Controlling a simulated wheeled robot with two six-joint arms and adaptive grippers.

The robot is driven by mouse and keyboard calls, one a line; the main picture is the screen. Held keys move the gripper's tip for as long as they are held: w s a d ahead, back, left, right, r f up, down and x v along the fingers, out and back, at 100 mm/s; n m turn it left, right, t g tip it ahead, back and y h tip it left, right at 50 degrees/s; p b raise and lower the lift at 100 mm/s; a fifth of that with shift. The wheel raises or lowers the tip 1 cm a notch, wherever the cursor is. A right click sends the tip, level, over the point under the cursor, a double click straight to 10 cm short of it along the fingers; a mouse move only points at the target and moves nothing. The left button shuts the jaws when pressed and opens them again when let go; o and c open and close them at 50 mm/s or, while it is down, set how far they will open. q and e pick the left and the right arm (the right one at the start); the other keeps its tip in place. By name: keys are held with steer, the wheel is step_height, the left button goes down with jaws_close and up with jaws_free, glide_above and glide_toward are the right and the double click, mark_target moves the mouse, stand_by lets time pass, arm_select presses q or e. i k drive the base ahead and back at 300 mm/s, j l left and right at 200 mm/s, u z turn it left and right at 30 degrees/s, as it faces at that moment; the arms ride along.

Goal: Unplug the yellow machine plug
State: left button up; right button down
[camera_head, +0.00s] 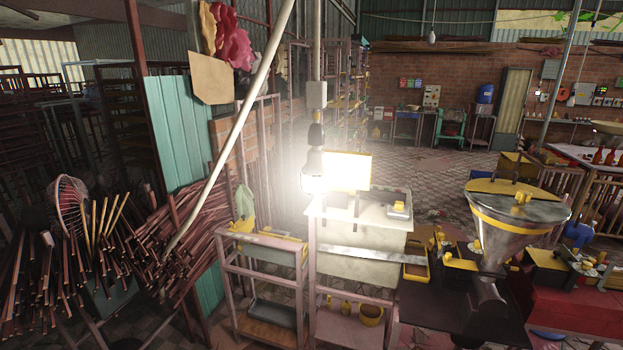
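A machine with a metal funnel hopper (515,220), banded and topped in yellow, stands at the right front on a dark body (487,300). A small yellow block sits on its lid. I cannot make out a plug or its cord for this machine. A small grey box (316,95) is fixed on the upright post in the middle, above a dark lamp holder with a lit bulb (313,165); I cannot tell whether it is a socket. Neither of my grippers is in view.
A white-topped cabinet (360,238) and a metal rack (262,280) stand front centre. Bundles of sticks (75,235) and a slanting pale pole (230,135) crowd the left. A red bench (575,310) is at the right. Tiled floor (440,185) shows behind.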

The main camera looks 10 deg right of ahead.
mark_target(399, 205)
steer(key=i+l+z, duration=0.6)
steer(key=i, duration=0.3)
